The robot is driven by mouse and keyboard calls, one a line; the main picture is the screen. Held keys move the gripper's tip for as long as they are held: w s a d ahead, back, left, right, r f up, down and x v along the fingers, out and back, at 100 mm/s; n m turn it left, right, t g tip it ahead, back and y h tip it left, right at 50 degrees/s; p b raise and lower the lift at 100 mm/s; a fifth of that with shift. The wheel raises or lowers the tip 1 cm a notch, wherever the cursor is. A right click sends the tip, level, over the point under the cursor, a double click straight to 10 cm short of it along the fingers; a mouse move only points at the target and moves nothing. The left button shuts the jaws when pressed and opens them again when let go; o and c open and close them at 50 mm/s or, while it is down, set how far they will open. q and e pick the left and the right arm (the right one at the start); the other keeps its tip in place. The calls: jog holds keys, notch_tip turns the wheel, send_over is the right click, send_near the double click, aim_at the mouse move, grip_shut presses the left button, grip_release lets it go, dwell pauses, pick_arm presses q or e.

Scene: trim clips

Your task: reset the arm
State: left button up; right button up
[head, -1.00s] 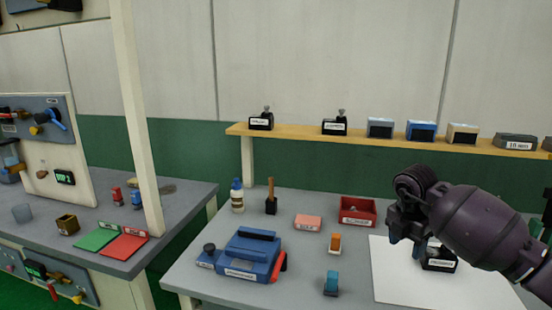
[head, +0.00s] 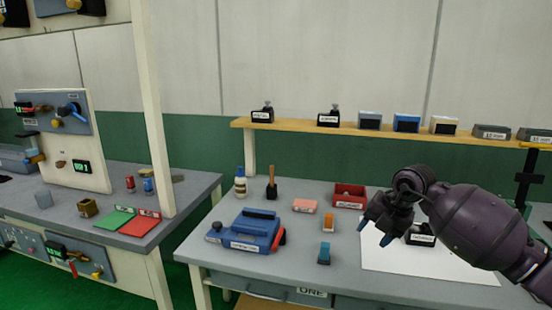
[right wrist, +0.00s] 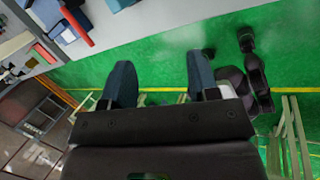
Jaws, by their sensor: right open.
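My right gripper (head: 377,232) shows in the head view at the right, over the left part of the white sheet on the table. Its two blue-tipped fingers are apart and nothing is between them. In the right wrist view the open fingers (right wrist: 160,85) stand over green floor, with the table edge at upper left. A black labelled block (head: 420,238) sits on the white sheet (head: 430,272), partly hidden behind my right arm. My left gripper is not in view.
The table holds a blue machine (head: 245,232), a red tray (head: 348,196), a pink block (head: 305,206), an orange block (head: 327,222), a blue block (head: 324,254) and a white bottle (head: 240,182). A shelf (head: 290,127) with several blocks runs behind. A side bench (head: 60,215) stands left.

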jog(key=s+a+r+n+t+y, duration=0.25)
jog(key=a+r+t+y, duration=0.25)
jog(key=a+r+y, duration=0.75)
jog(key=s+d+f+m+t+h, duration=0.4)
jog(key=d+f+m+t+h, duration=0.15)
jog(key=f+m, duration=0.5)
jog(key=s+d+f+m+t+h, duration=0.35)
jog(key=d+f+m+h, duration=0.2)
jog(key=f+m, duration=0.55)
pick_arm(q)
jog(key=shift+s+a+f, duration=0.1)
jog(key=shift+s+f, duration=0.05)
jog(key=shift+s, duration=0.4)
pick_arm(e)
jog(key=s+d+f+m+g+h, duration=0.2)
jog(key=s+f+m+g, duration=0.1)
jog(key=s+f, duration=0.7)
jog(key=s+d+f+m+g+h, duration=0.3)
jog(key=s+f+m, duration=0.3)
jog(key=s+f, duration=0.5)
jog(key=s, duration=0.5)
jog(key=shift+s+d+m, duration=0.3)
jog(key=shift+d, duration=0.05)
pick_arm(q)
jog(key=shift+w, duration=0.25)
pick_arm(e)
jog(key=shift+f, duration=0.1)
